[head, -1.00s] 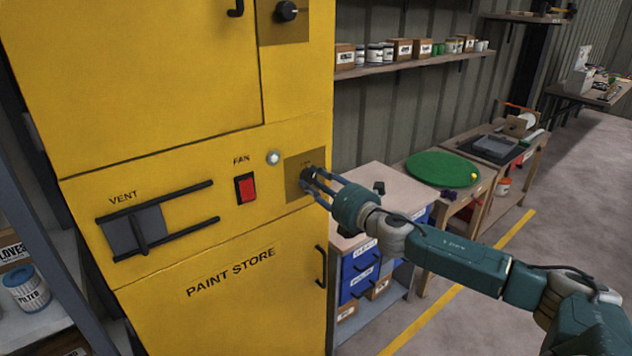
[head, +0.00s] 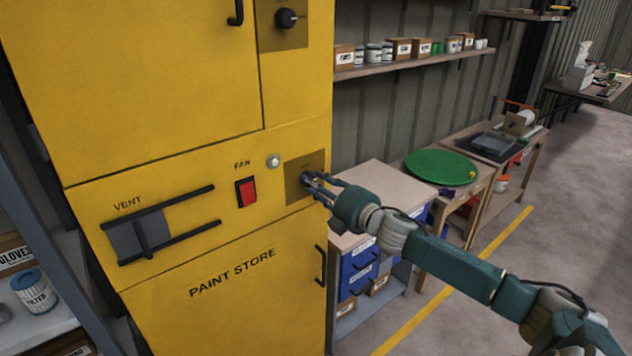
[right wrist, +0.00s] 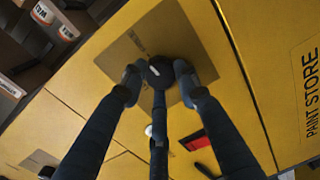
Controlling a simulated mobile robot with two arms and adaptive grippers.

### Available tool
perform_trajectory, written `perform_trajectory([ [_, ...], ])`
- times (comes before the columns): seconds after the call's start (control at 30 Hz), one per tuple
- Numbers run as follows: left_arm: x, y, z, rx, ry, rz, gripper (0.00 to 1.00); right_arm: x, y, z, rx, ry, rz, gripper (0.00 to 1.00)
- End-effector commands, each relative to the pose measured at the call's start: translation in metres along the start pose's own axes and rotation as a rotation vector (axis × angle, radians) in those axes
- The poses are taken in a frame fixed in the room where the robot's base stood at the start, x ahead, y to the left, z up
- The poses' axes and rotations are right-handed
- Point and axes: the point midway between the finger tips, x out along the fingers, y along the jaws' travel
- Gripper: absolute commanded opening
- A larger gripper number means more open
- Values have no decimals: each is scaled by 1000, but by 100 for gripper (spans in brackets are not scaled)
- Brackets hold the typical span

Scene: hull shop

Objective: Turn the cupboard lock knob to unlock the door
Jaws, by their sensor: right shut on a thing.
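The yellow paint store cupboard (head: 170,90) fills the left of the head view. A dark round knob (head: 305,178) sits on a brown plate (head: 293,162) at its right edge, right of the red fan switch. In the right wrist view the knob (right wrist: 161,70) is black with a white mark on its face. My right gripper (head: 312,182) is shut on this knob, its fingers around its sides; in the right wrist view the fingertips (right wrist: 158,83) touch or nearly touch it. The fingers partly hide the knob in the head view. My left gripper is out of view.
Another black knob (head: 287,18) is higher on the cupboard. The red fan switch (head: 246,192), vent slider (head: 141,232) and a door handle (head: 320,266) are nearby. A workbench with blue drawers (head: 358,262) stands right of the cupboard, below my right arm.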

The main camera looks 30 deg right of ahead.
Motion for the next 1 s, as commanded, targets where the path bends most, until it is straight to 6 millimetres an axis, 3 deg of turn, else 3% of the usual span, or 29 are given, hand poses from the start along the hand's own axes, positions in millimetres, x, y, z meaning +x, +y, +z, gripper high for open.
perform_trajectory([
  [0.73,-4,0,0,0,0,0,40,0,-5,-2,89,7,-8,5],
  [0.77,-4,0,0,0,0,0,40,0,-5,-2,89,7,-8,35],
  [0.83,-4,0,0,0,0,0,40,0,-5,-2,89,7,-7,49],
  [1.0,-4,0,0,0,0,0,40,0,-3,-1,87,6,-5,50],
])
